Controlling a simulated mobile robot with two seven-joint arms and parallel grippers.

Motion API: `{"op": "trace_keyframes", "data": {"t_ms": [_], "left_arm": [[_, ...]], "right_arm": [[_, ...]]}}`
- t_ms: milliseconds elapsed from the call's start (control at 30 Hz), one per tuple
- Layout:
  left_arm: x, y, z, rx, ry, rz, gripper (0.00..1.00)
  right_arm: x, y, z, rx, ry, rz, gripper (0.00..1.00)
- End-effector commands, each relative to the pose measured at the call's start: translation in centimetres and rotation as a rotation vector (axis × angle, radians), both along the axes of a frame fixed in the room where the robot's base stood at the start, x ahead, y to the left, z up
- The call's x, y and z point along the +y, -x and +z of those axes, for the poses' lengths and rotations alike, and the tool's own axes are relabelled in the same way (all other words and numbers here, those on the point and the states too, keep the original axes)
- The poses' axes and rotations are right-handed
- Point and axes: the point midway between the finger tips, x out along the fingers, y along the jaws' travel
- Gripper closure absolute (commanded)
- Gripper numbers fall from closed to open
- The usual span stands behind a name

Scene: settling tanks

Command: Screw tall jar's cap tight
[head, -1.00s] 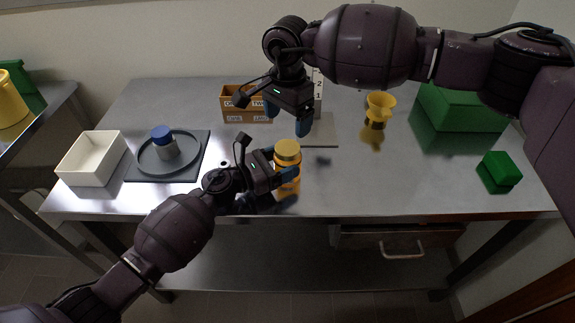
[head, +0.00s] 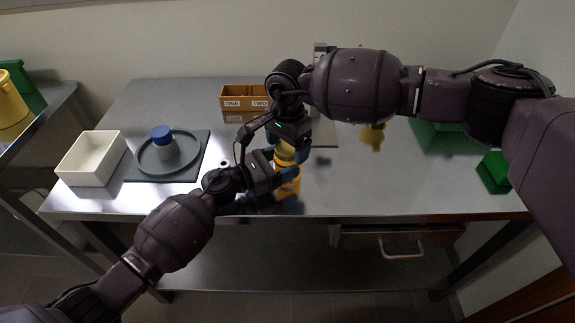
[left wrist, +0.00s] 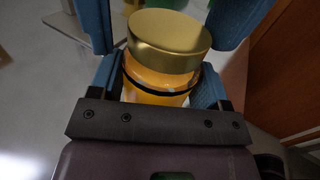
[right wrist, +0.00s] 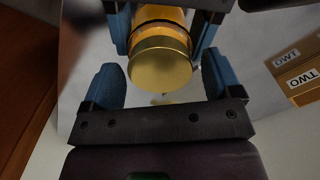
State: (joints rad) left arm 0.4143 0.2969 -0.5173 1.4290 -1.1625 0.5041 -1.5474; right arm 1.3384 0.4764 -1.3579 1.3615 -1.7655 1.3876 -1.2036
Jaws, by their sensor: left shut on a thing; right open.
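The tall jar is amber-orange (head: 289,186) with a gold cap (head: 285,153), near the table's front edge. My left gripper (left wrist: 155,88) is shut on the jar's body below the cap; a dark ring shows round the jar in the left wrist view. The cap (left wrist: 168,40) sits on top of the jar; how tight it is cannot be told. My right gripper (right wrist: 162,85) is open above the jar, its blue fingers on either side of the cap (right wrist: 160,66), with gaps visible. In the head view my right gripper partly hides the cap.
A grey tray (head: 195,172) on the left bears a blue-lidded jar (head: 163,139). A white bin (head: 75,178) stands left of it. A yellow funnel-like thing (head: 372,134) and green boxes (head: 492,172) are right, partly behind my right arm.

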Motion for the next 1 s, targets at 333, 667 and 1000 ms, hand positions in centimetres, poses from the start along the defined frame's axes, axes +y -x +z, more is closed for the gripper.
{"op": "trace_keyframes", "data": {"t_ms": [333, 667, 1000], "left_arm": [[0.01, 0.0, -0.02, 0.0, 0.0, 0.0, 0.96], [0.01, 0.0, -0.02, 0.0, 0.0, 0.0, 0.96], [0.01, 0.0, -0.02, 0.0, 0.0, 0.0, 0.96]], "right_arm": [[0.02, 0.01, 0.0, 0.0, 0.0, 0.0, 0.33], [0.01, 0.01, 0.01, 0.0, 0.0, -0.002, 0.67], [0.02, 0.02, -0.01, 0.0, 0.0, -0.342, 0.67]]}}
